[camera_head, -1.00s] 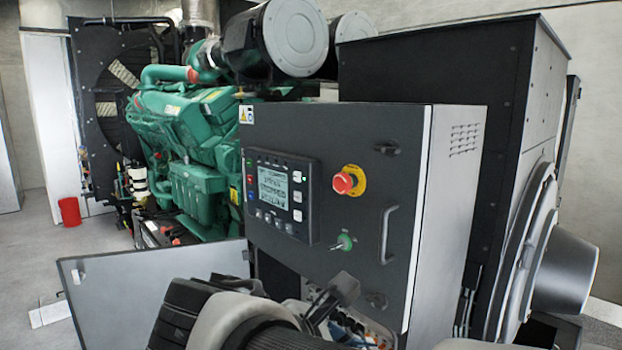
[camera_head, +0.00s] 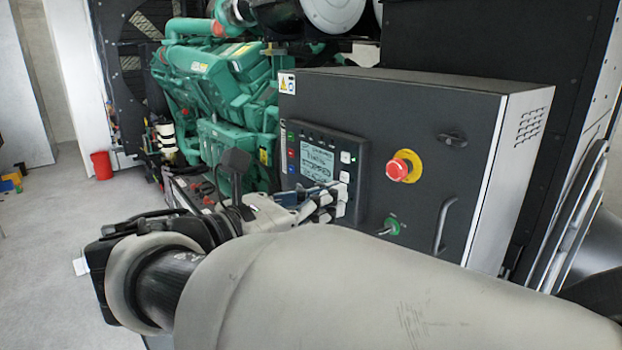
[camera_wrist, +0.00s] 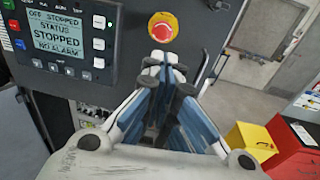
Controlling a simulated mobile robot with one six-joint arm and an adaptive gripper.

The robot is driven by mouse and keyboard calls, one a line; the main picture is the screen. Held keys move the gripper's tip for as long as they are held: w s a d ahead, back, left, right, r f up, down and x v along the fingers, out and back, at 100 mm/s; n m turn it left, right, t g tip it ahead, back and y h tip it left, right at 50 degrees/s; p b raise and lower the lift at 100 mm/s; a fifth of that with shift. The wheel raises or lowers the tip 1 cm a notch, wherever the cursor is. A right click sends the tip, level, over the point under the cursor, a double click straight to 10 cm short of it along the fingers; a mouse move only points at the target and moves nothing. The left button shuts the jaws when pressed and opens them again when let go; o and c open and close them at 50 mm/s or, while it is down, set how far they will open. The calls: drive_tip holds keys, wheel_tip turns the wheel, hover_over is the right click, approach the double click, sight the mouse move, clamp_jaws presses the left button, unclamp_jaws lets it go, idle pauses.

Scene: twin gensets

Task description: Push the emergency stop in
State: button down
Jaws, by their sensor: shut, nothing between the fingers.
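The emergency stop is a red mushroom button (camera_head: 403,167) on a yellow ring, on the front of the dark grey control cabinet (camera_head: 440,110). In the wrist view the red button (camera_wrist: 162,28) is at the top middle, just beyond my fingertips. My gripper (camera_head: 335,198) is in front of the cabinet, left of and a little below the button in the head view. In the wrist view my gripper (camera_wrist: 162,62) has its fingers together, with nothing between them. The fingertips look apart from the button; the exact gap cannot be told.
A control panel (camera_head: 320,165) sits left of the button; its screen reads stopped. The green engine (camera_head: 215,80) stands behind. Yellow (camera_wrist: 250,140) and red boxes (camera_wrist: 292,148) are at right in the wrist view.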

sight(393, 178)
drive_tip(key=x, duration=1.3)
